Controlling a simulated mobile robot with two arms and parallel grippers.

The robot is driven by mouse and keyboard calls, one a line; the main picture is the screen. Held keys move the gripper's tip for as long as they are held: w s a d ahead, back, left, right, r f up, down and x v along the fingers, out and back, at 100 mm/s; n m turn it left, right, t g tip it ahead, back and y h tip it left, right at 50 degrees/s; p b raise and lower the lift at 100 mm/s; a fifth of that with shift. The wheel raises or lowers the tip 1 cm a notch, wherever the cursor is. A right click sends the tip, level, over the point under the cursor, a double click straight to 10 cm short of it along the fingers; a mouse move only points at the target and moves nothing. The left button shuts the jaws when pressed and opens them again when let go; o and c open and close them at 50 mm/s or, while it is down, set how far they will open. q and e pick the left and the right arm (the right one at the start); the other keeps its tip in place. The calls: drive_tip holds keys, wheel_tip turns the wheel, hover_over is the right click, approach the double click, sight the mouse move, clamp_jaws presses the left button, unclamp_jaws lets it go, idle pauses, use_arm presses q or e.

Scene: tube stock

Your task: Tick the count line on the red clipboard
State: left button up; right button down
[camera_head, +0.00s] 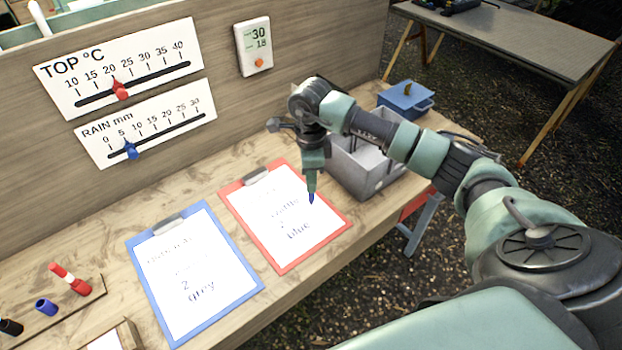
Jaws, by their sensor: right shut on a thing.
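The red clipboard (281,265) lies on the wooden bench with a white sheet under its clip. Its handwriting includes a word like "blue"; the line above is small and partly unreadable. My right gripper (312,186) is above the sheet's upper right part, pointing down. It is shut on a blue-tipped pen (311,198), whose tip is over the sheet near the handwriting. I cannot tell whether the tip touches the paper. My left gripper is out of view.
A blue clipboard (150,292) with a sheet reading "grey" lies to the left. A grey bin (366,172) and a blue box (405,99) stand behind my right arm.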

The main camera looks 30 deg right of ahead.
drive_tip(key=shift+f+b, duration=0.25)
drive_tip(key=shift+b, duration=0.2)
idle(0.4)
drive_tip(key=shift+s+d, duration=0.2)
drive_tip(key=shift+s, duration=0.05)
idle(0.5)
idle(0.4)
drive_tip(key=shift+w+d+b, duration=0.35)
drive_tip(key=shift+w+b, duration=0.3)
drive_tip(key=shift+b, duration=0.2)
idle(0.6)
drive_tip(key=shift+r, duration=0.15)
drive_tip(key=shift+r+p, duration=0.8)
drive_tip(key=shift+r, duration=0.6)
